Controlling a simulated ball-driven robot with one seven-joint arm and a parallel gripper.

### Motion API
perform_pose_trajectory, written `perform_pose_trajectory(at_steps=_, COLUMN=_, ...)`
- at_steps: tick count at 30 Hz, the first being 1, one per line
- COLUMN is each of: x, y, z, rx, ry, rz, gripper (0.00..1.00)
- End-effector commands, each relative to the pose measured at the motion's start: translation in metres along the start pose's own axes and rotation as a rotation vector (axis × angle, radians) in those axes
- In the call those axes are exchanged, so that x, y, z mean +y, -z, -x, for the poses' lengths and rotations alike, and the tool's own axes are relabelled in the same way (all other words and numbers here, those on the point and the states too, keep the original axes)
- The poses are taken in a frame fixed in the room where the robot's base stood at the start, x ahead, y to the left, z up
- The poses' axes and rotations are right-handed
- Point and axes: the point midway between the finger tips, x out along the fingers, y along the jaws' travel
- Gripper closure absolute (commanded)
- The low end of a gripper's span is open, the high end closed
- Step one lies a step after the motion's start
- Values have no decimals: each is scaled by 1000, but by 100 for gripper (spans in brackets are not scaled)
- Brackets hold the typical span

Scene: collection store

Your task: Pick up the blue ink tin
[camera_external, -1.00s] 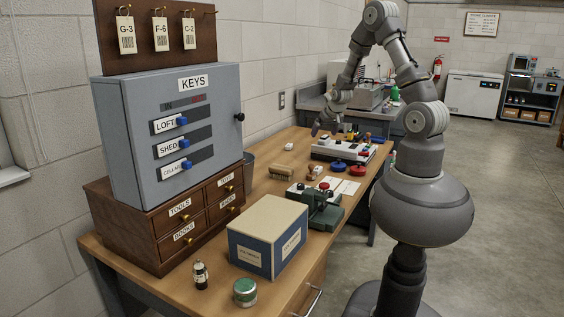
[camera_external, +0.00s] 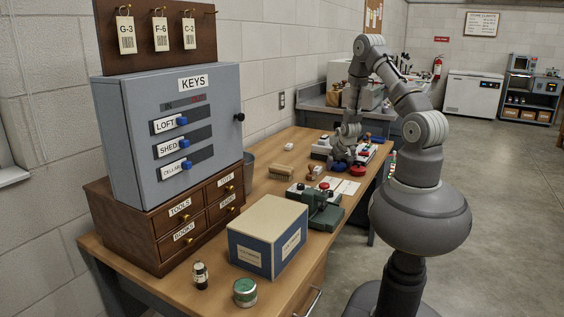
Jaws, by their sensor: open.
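The blue ink tin (camera_external: 337,169) is a small round tin on the wooden desk. My gripper (camera_external: 342,157) points down just over it and covers part of it. The jaws are open; whether the fingers are beside the tin or still above it is too small to tell. A red ink tin (camera_external: 361,170) sits close by on the right.
A tray (camera_external: 366,157) with red and blue items lies just behind the tin. A stamp (camera_external: 313,173), a tan block (camera_external: 281,172), a green press (camera_external: 322,206) and a blue-and-cream box (camera_external: 268,235) stand nearer. The key cabinet (camera_external: 185,140) is at the left.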

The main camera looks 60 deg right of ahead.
Motion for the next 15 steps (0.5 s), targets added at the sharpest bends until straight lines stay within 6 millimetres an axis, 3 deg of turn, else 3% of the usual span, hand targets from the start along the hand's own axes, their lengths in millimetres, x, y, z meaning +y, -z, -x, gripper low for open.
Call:
perform_pose_trajectory(at_steps=1, x=0, y=0, z=0, rx=1, ry=0, rz=0, gripper=2)
perform_pose_trajectory(at_steps=2, x=0, y=0, z=0, rx=1, ry=0, rz=0, gripper=9)
perform_pose_trajectory(at_steps=13, x=0, y=0, z=1, rx=1, ry=0, rz=0, gripper=94)
perform_pose_trajectory(at_steps=15, x=0, y=0, z=1, rx=1, ry=0, rz=0, gripper=100)
